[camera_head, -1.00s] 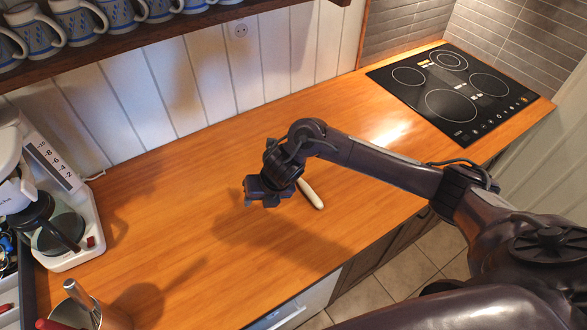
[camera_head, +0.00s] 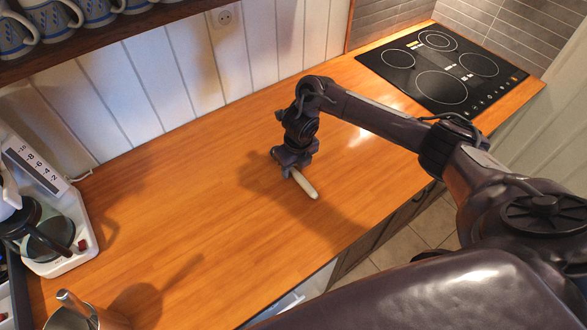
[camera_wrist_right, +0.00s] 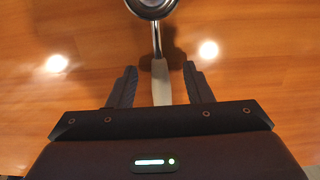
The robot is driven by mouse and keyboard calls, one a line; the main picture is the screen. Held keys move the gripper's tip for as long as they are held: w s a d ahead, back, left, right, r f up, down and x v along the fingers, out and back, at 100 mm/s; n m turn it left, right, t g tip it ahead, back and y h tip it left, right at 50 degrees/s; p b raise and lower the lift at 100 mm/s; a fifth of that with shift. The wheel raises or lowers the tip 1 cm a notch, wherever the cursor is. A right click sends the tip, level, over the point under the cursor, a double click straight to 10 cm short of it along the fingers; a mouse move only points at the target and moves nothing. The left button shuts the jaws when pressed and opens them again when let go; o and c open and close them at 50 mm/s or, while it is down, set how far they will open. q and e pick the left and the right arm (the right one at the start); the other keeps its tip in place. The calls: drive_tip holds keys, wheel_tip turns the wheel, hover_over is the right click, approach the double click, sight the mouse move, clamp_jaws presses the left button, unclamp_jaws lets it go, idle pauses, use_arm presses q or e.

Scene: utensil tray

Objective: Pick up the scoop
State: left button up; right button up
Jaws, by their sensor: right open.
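The scoop lies on the wooden counter. In the head view only its pale handle (camera_head: 305,184) shows clearly; my right gripper hides the rest. In the right wrist view its metal bowl (camera_wrist_right: 152,6) is at the top edge, partly cut off, and a thin metal neck runs down to the pale handle (camera_wrist_right: 161,84). My right gripper (camera_head: 287,166) points down over the scoop. In the right wrist view its two dark fingers (camera_wrist_right: 160,82) are apart, one on each side of the handle, with gaps on both sides. My left gripper is not in view.
A black cooktop (camera_head: 440,68) is at the far right of the counter (camera_head: 180,210). A coffee maker (camera_head: 55,235) stands at the left, and a metal container (camera_head: 85,315) at the lower left. The counter around the scoop is clear. A shelf with mugs (camera_head: 85,12) hangs above.

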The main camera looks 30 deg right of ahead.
drive_tip(key=shift+f, duration=0.35)
drive_tip(key=shift+c, duration=0.5)
clamp_jaws()
drive_tip(key=shift+r, duration=0.2)
